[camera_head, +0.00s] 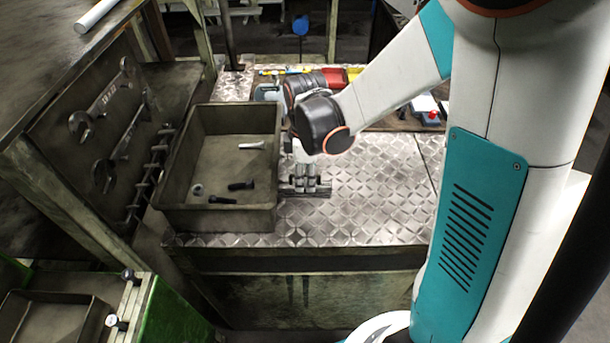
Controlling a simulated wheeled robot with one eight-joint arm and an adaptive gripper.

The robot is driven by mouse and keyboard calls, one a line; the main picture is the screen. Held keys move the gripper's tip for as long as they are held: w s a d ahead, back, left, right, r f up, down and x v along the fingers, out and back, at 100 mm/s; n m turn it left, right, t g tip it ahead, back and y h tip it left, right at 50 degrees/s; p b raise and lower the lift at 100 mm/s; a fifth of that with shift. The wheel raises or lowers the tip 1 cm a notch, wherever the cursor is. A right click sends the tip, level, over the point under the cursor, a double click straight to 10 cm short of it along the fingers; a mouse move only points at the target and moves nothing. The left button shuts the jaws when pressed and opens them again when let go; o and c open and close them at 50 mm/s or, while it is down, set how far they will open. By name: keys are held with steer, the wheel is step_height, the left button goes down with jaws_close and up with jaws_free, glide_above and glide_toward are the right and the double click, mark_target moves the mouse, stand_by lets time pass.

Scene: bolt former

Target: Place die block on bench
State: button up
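The bench (370,200) has a bright diamond-plate metal top. My gripper (305,187) is low over the bench, just right of the grey bin, with its fingers pointing down. A small dark, flat piece, which looks like the die block (324,190), is at the fingertips and shows on both sides of them. It is at or very near the bench top; I cannot tell whether it touches. The fingers cover its middle, so I cannot tell whether they grip it.
A grey bin (240,220) with several bolts and fittings stands close left of my gripper. Wrenches (100,105) hang on a panel further left. A red object (335,77) and other items lie at the back. The bench top right of my gripper is clear.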

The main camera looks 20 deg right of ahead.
step_height(320, 180, up, 12)
steer(key=p, duration=0.3)
steer(key=s+d+r+m+t, duration=0.1)
steer(key=s+r+m+t, duration=0.2)
steer(key=s+m, duration=0.3)
steer(key=s+d+r+m+t, duration=0.1)
steer(key=s+r+m+t, duration=0.3)
steer(key=s+m, duration=0.3)
steer(key=shift+d+r+m, duration=0.25)
steer(key=shift+r+m, duration=0.05)
steer(key=shift+m, duration=0.4)
steer(key=shift+s, duration=0.1)
